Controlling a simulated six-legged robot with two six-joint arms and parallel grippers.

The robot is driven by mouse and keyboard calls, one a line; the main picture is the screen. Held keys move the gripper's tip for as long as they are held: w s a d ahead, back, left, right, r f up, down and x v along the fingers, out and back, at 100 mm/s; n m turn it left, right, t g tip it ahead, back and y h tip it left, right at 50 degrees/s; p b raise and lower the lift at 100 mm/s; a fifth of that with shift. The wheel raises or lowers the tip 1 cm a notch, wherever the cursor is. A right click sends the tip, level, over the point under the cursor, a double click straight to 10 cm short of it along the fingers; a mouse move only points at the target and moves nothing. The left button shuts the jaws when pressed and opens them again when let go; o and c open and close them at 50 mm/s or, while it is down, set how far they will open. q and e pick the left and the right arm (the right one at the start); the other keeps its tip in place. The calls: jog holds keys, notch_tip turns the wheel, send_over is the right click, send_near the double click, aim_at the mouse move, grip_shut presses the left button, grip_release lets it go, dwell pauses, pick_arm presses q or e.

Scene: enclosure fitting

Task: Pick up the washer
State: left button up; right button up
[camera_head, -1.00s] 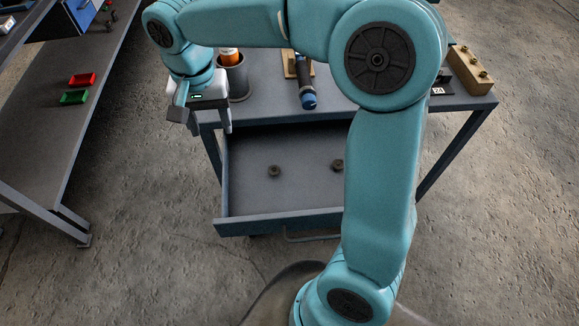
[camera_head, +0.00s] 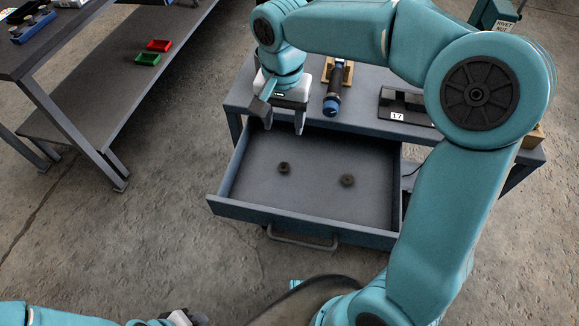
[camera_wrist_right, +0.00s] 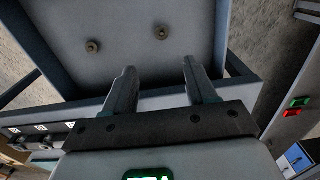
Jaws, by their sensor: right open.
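Two small dark round pieces lie apart on the floor of the open drawer. The left one (camera_head: 284,168) also shows in the right wrist view (camera_wrist_right: 161,32). The right one (camera_head: 347,180) shows there too (camera_wrist_right: 93,46). Both look like rings; I cannot tell for sure which is the washer. My right gripper (camera_head: 282,120) is open and empty near the drawer's back left, apart from both pieces. In the wrist view its fingers (camera_wrist_right: 159,68) point towards the left piece. My left gripper (camera_head: 182,318) is only partly in view at the bottom edge.
The drawer (camera_head: 315,204) has low walls and a front handle (camera_head: 302,240). On the table (camera_head: 365,112) above it are a dark cylindrical tool with a blue end (camera_head: 332,98) and a black holder marked 17 (camera_head: 402,106).

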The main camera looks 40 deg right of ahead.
jog(key=b, duration=0.1)
send_over(284, 166)
notch_tip(284, 166, down, 8)
jog(key=shift+w+a+f, duration=0.1)
jog(key=shift+w, duration=0.05)
jog(key=shift+f, duration=0.5)
jog(key=shift+f+b, duration=0.35)
jog(key=shift+f, duration=2.25)
jog(key=shift+f+b, duration=0.25)
jog(key=shift+b, duration=0.1)
jog(key=c, duration=0.9)
